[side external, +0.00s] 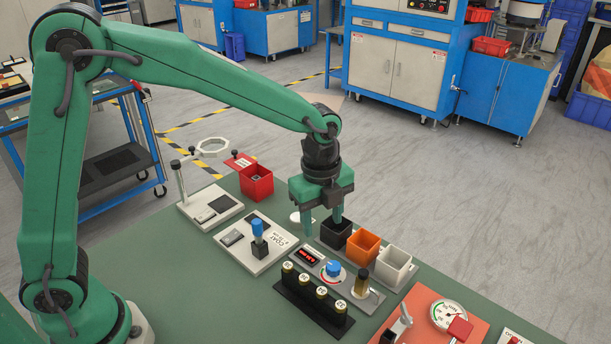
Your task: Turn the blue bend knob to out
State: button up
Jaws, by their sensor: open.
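A blue knob (333,269) sits on a round dial with red and white markings, on a grey panel (315,274) with a small red-lit display (307,257). The knob's pointing direction and the dial's labels are too small to read. My gripper (322,224) points down with its two fingers apart and nothing between them. It is above and behind the knob, near the black bin (336,233), and does not touch the knob.
A black rack (312,306) of several brass-topped cylinders stands in front of the panel. Orange (362,246) and white (394,268) bins stand behind it to the right. A blue-topped peg (258,231) stands on a white plate to the left. A gauge (448,316) lies front right.

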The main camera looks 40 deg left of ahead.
aim_at(333, 264)
jog(key=d+f+m, duration=0.1)
jog(key=w+d+f+m, duration=0.1)
jog(key=f, duration=0.1)
jog(key=shift+d+f+m+g, duration=0.3)
jog(key=shift+f, duration=3.9)
jog(key=c, duration=1)
